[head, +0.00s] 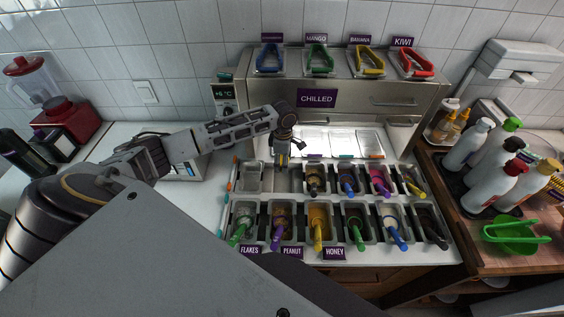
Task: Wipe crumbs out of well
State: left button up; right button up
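The topping station (231,215) holds two rows of metal wells. The back-left well (250,178) looks empty. The fingers' spacing is too small to make out. Crumbs are too small to see from here. My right gripper is out of view.
Other wells hold toppings with coloured scoops, such as the purple scoop (277,238). A chilled cabinet (365,97) stands behind. The white counter (190,215) is partly clear left of the wells.

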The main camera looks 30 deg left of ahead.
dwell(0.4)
pick_arm(q)
jog(key=shift+f, duration=0.2)
jog(key=shift+f+b, duration=0.45)
jog(key=shift+f, duration=0.5)
jog(key=shift+f+b, duration=0.6)
jog(key=shift+b, duration=0.15)
notch_tip(320, 180, down, 4)
jog(key=b, duration=0.5)
jog(key=shift+f, duration=1.75)
jog(key=shift+f+b, duration=0.3)
jog(key=shift+f, duration=0.6)
